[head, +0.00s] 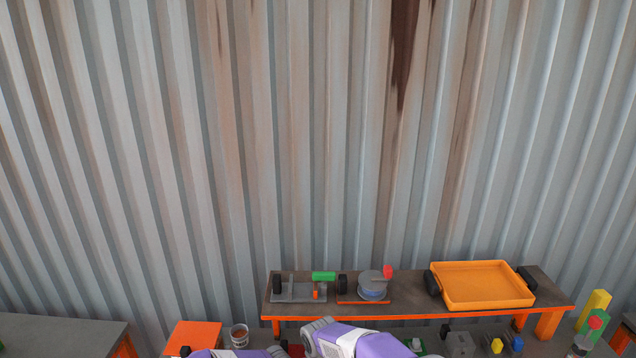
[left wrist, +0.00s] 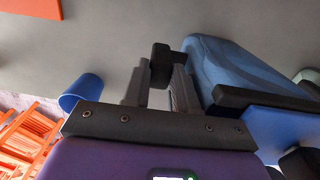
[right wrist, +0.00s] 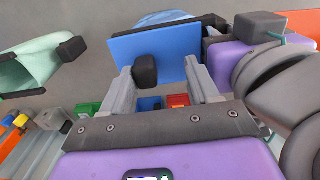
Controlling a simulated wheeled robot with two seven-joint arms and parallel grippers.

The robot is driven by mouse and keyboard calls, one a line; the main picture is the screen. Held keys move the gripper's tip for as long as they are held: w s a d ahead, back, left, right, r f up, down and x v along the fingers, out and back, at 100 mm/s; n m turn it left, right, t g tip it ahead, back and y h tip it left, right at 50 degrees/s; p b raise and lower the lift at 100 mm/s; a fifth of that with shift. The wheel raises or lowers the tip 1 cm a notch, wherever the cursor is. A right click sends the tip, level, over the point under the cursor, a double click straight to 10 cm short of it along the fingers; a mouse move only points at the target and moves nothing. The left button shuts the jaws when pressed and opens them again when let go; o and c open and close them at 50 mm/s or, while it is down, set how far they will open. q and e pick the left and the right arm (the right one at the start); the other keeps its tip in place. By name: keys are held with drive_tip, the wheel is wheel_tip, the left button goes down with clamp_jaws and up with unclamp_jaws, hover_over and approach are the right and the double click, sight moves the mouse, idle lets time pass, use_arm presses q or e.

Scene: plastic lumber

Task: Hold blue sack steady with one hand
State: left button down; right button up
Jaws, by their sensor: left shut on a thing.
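In the right wrist view a pale blue part of the sack (right wrist: 165,17) shows behind a flat blue panel (right wrist: 168,52). My right gripper (right wrist: 158,70) is at this panel, with a black block between its fingers; I cannot tell whether it grips it. The head view shows only my purple arm parts, not the sack or grippers.
A shelf (head: 405,308) in the head view carries an orange tray (head: 480,287) and small fixtures. A cup (head: 239,337) stands by an orange block (head: 192,335). A blue bin (left wrist: 82,92) stands left in the left wrist view. A pale green open item (right wrist: 28,62) is left in the right wrist view.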

wheel_tip(320, 180, up, 6)
idle(0.5)
drive_tip(key=shift+d+r, duration=0.1)
drive_tip(key=shift+r, duration=0.15)
drive_tip(key=shift+c, duration=0.7)
wheel_tip(320, 180, up, 4)
drive_tip(key=d, duration=0.1)
wheel_tip(320, 180, down, 12)
drive_tip(key=shift+d+r, duration=0.15)
drive_tip(key=shift+r, duration=0.1)
drive_tip(key=shift+c, duration=0.3)
clamp_jaws()
